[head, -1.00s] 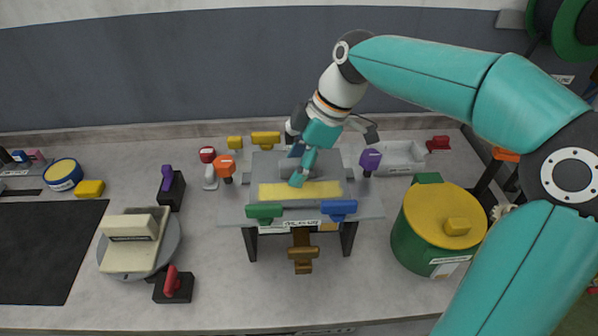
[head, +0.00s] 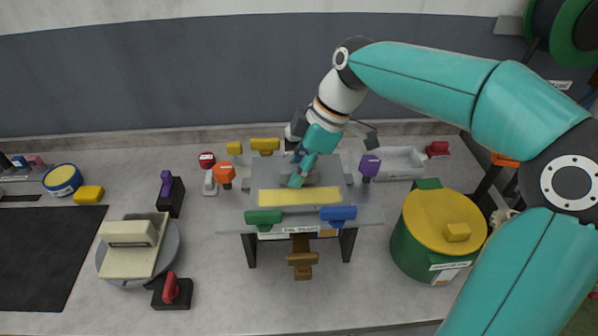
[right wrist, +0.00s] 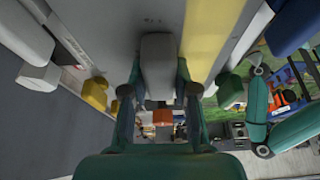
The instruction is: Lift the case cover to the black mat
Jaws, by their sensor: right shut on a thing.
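A grey cover with a yellow stripe (head: 300,197), which I take for the case cover, lies flat on a dark-legged stand in the middle of the bench. My right gripper (head: 302,172) reaches down onto it from behind. In the right wrist view its two fingers are on either side of a grey handle block (right wrist: 158,65), shut on it. The grey plate and yellow stripe (right wrist: 203,45) show behind. My gripper partly hides the handle in the head view. The black mat (head: 45,255) lies bare at the far left. My left gripper is not in view.
Green (head: 264,217), blue (head: 338,214), orange (head: 224,174) and purple (head: 370,166) knobs surround the cover. A beige block on a round plate (head: 135,245) and a red-handled block (head: 172,292) stand between stand and mat. A green drum with yellow lid (head: 440,220) is at right.

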